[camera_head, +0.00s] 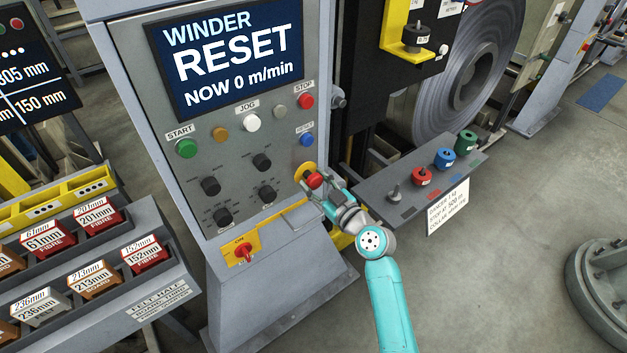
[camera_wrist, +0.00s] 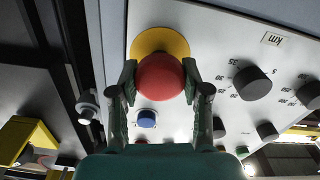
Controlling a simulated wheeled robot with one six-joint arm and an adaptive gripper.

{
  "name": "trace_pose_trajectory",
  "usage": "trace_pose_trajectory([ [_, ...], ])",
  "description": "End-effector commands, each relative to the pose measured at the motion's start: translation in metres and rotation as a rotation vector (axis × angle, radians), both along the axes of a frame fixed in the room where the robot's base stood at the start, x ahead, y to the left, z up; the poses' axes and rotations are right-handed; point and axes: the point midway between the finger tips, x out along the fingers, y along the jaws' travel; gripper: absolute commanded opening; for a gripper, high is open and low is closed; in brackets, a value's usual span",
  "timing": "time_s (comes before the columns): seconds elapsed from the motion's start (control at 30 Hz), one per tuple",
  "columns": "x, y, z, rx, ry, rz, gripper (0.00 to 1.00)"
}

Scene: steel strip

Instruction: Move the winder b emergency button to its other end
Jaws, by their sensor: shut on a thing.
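The emergency button is a red mushroom head (camera_head: 315,181) on a round yellow plate (camera_head: 304,171), low on the right side of the winder panel. In the wrist view the red head (camera_wrist: 160,77) sits in front of its yellow plate (camera_wrist: 158,41). My gripper (camera_head: 318,190) is at the button, and in the wrist view its two fingers (camera_wrist: 160,80) are closed on the left and right sides of the red head. The button's stem is hidden behind the head.
The panel (camera_head: 226,170) carries a screen (camera_head: 222,50) reading "WINDER RESET NOW 0 m/min". Close by are a blue RESET button (camera_head: 306,140), a red STOP button (camera_head: 306,101), black knobs (camera_head: 262,161) and a red ON switch (camera_head: 243,251).

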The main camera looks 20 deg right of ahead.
Motion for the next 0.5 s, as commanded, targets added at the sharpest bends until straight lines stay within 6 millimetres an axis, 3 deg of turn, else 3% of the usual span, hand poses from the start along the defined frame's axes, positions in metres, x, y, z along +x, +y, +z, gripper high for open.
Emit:
trace_pose_trajectory([
  [0.03,-0.001,-0.0004,-0.001,0.0,0.002,0.0,0.0],
  [0.07,-0.001,-0.0004,-0.001,0.0,0.002,0.0,0.52],
  [0.13,-0.0009,-0.0003,-0.0009,0.0,0.002,0.0,0.69],
  [0.17,-0.001,-0.0002,-0.0009,0.0,0.002,0.0,0.74],
  [0.5,-0.0024,-0.0008,-0.0008,0.001,0.001,0.0,0.74],
])
